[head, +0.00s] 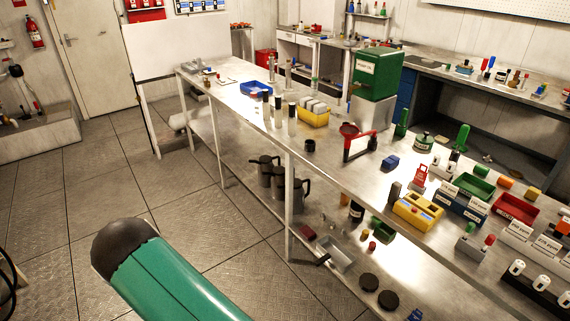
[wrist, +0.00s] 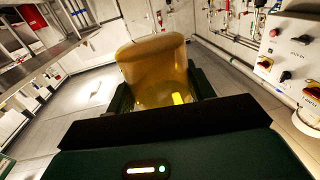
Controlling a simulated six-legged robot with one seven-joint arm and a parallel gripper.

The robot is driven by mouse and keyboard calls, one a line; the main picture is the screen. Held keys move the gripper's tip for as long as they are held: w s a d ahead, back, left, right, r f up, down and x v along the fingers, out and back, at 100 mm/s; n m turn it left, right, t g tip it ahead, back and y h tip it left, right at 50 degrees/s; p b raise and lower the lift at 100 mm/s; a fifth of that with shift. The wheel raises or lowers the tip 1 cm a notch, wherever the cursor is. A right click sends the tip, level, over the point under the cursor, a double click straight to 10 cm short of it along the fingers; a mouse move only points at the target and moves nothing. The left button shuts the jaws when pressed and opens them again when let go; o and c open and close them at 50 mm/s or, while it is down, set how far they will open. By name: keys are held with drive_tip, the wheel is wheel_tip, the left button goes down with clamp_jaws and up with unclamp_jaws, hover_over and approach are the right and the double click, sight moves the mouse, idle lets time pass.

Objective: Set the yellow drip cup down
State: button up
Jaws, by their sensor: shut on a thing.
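The yellow drip cup (wrist: 155,70) shows in the wrist view, a translucent amber-yellow cup with a rounded rim. My gripper (wrist: 160,100) is shut on it, with dark green fingers at its left and right sides. The cup is held up in front of the wrist, with grey floor and walls behind it. The lower part of the cup is hidden behind the dark edge of my gripper. The head view shows neither the cup nor my gripper.
In the head view a long metal bench (head: 235,97) carries many small items, including a green box (head: 376,74) and a yellow rack (head: 314,117). Jugs stand on its lower shelf. Tiled floor (head: 110,180) lies clear at left. The wrist view shows a control panel (wrist: 292,60) at right.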

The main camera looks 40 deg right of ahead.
drive_tip(key=s+d+r+m+g+h, duration=0.15)
drive_tip(key=d+h, duration=0.25)
drive_tip(key=d, duration=0.6)
drive_tip(key=d+r+m+g+h, duration=0.1)
drive_tip(key=d+r+m+h, duration=0.15)
drive_tip(key=d, duration=0.65)
drive_tip(key=s+d+r+m+g+h, duration=0.1)
drive_tip(key=d+r+m+h, duration=0.2)
drive_tip(key=d, duration=0.7)
drive_tip(key=s+d+r+m+g+h, duration=0.3)
drive_tip(key=s+d+m+g+h, duration=0.1)
drive_tip(key=s+d, duration=0.6)
drive_tip(key=s+d+r+m+g+h, duration=0.3)
drive_tip(key=s+d, duration=0.6)
drive_tip(key=d, duration=0.5)
drive_tip(key=shift+s+d+r+m+g+h, duration=0.15)
drive_tip(key=shift+s+d+m+g+h, duration=0.25)
drive_tip(key=shift+g, duration=0.85)
